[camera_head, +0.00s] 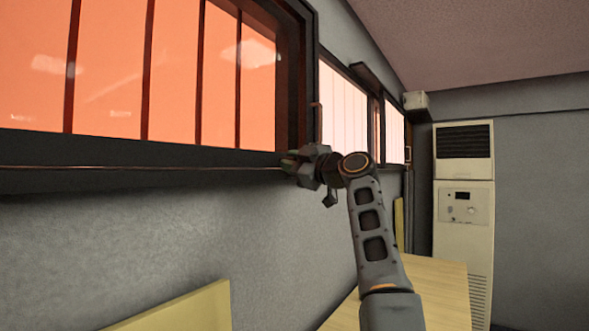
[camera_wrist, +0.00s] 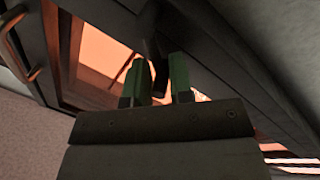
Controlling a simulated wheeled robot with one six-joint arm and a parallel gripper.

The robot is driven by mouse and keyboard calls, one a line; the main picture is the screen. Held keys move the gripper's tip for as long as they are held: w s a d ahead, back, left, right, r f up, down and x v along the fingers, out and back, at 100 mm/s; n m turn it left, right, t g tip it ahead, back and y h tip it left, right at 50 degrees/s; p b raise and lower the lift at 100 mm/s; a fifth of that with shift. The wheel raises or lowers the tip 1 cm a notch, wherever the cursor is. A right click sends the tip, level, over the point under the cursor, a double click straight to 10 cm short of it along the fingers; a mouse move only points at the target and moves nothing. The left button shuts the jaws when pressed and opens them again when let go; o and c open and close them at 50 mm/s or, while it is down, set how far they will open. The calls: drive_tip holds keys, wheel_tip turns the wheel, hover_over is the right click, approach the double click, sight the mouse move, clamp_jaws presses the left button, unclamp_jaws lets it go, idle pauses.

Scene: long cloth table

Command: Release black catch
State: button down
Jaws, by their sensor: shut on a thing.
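The black catch (camera_wrist: 153,45) is a dark curved lever on the dark window frame (camera_wrist: 230,60). In the wrist view it runs down between the two green fingers of my gripper (camera_wrist: 157,76). The gripper is shut on the catch. In the head view my gripper (camera_head: 291,163) is at the lower right corner of the near window's frame (camera_head: 130,157), and the catch cannot be made out there.
Orange light fills the near window (camera_head: 110,70). More windows (camera_head: 345,100) continue along the grey wall. A wooden table (camera_head: 440,285) stands below, and a tall white air conditioner (camera_head: 463,235) stands at the far right. A copper-coloured handle (camera_wrist: 35,74) shows at left in the wrist view.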

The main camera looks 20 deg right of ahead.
drive_tip(key=shift+s+a+f+n+y+b, duration=0.1)
drive_tip(key=shift+a+f+n+y+b, duration=0.15)
drive_tip(key=shift+n, duration=0.6)
drive_tip(key=shift+s+f+n+y+b, duration=0.15)
drive_tip(key=shift+f+n+b, duration=0.15)
drive_tip(key=shift+n, duration=0.55)
drive_tip(key=shift+w+f, duration=0.1)
drive_tip(key=shift+w, duration=0.05)
drive_tip(key=c, duration=1.2)
unclamp_jaws()
drive_tip(key=b+v, duration=0.6)
drive_tip(key=v, duration=0.8)
drive_tip(key=shift+b, duration=0.35)
